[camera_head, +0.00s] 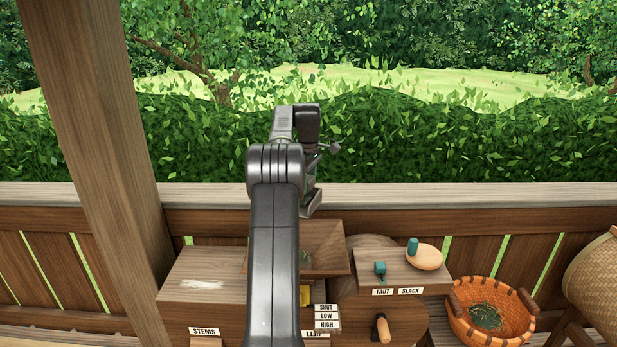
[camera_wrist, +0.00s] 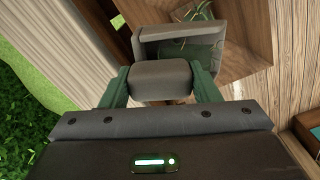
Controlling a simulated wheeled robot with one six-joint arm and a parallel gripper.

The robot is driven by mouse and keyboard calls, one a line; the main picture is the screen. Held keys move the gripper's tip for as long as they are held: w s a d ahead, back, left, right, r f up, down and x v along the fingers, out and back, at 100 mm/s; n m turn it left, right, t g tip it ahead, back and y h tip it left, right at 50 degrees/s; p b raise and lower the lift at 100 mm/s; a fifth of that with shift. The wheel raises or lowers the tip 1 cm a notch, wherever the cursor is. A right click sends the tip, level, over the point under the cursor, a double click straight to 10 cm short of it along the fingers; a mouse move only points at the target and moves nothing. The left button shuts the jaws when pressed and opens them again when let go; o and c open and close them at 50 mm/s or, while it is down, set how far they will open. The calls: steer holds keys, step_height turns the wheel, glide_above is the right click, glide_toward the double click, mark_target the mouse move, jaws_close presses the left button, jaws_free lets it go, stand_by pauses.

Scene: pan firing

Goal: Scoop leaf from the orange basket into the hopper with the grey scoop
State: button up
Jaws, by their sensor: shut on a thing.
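My gripper (camera_wrist: 160,84) is shut on the grey scoop (camera_wrist: 162,70), with one green finger on each side of its handle block. In the head view the scoop (camera_head: 311,204) hangs above the back of the wooden hopper (camera_head: 335,262), partly hidden by my arm. Thin green leaf (camera_wrist: 196,14) shows at the scoop's far edge in the wrist view; I cannot tell whether it lies in the scoop or in the hopper beyond. Some green leaf (camera_head: 305,258) lies in the hopper. The orange basket (camera_head: 519,328) at right holds dark green leaf (camera_head: 486,317).
A wooden box labelled STEMS (camera_head: 200,280) stands left of the hopper. A box with TAUT and SLACK labels (camera_head: 397,291) and a teal-handled lever (camera_head: 380,270) is at right. A post (camera_head: 90,100) rises at left, and a railing (camera_head: 450,195) runs behind.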

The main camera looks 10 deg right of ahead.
mark_target(308, 202)
steer(key=shift+s+f, duration=0.2)
steer(key=shift+f, duration=2.1)
steer(key=shift+s+a+r+t+h, duration=0.4)
steer(key=shift+s+r+t+h, duration=0.1)
steer(key=shift+r+t, duration=0.15)
steer(key=shift+s+a+r+t+h, duration=0.4)
steer(key=shift+s+r+t+h, duration=0.1)
steer(key=shift+t, duration=0.25)
steer(key=shift+s+a+r+t+h, duration=0.2)
steer(key=shift+s+t+h, duration=0.05)
steer(key=shift+s+t, duration=0.1)
steer(key=shift+s+a+r+t+h, duration=0.15)
steer(key=shift+s+a+t+h, duration=0.1)
steer(key=shift+s+t, duration=0.1)
steer(key=shift+s+f+b, duration=0.1)
steer(key=shift+f+b, duration=0.05)
steer(key=shift+b, duration=0.35)
steer(key=shift+s+a+t+h+b, duration=0.3)
steer(key=shift+t+b, duration=0.3)
steer(key=shift+b, duration=0.95)
steer(key=shift+s+a+r+b, duration=0.1)
steer(key=shift+s+r+b, duration=0.1)
steer(key=shift+b, duration=0.55)
steer(key=t+b, duration=0.1)
steer(key=b, duration=0.3)
steer(key=s+a+t+h+b, duration=0.1)
steer(key=b, duration=0.3)
steer(key=shift+s+r, duration=0.1)
steer(key=shift+s, duration=0.15)
